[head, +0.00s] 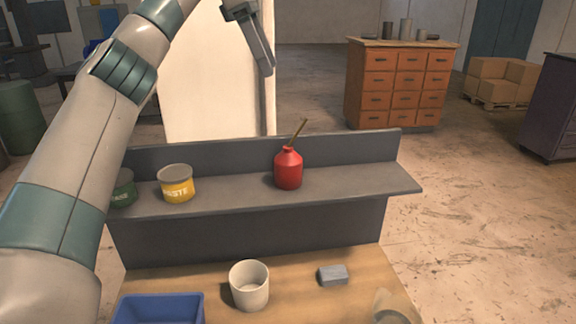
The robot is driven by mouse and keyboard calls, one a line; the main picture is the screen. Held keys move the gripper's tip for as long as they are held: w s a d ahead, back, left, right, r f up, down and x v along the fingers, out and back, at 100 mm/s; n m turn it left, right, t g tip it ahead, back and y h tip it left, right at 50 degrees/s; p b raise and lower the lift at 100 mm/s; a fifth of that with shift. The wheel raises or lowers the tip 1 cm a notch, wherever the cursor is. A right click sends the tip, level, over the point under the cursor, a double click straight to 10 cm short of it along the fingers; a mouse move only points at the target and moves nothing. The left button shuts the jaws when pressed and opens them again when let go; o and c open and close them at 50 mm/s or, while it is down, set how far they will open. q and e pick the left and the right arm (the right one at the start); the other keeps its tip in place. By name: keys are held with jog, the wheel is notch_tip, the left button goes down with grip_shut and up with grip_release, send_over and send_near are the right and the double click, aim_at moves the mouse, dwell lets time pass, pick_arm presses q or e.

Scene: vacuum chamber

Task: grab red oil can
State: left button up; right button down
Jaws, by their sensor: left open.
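The red oil can (288,169) stands upright on the grey raised shelf (235,196) at the back of the workbench, right of centre. Its thin brownish spout tilts up to the right. My left gripper (258,45) is at the top of the head view, above and left of the can and clear of it. It is open and empty, with one dark finger showing plainly. My left arm covers the left side of the view and partly hides a green tin.
A white cup (249,286), a grey block (333,275) and a blue bin (158,309) are on the wooden bench top below. The shelf right of the can is clear.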

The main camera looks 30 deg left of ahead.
pick_arm(q)
jog(key=f, duration=0.2)
jog(key=b, duration=1)
send_near(287, 146)
notch_tip(287, 146, up, 3)
jog(key=shift+s+a+f, duration=0.2)
jog(key=shift+a, duration=0.15)
jog(key=shift+s, duration=0.1)
jog(key=p+x, duration=0.2)
jog(key=x, duration=1)
jog(key=shift+f+p, duration=0.1)
jog(key=shift+p, duration=0.25)
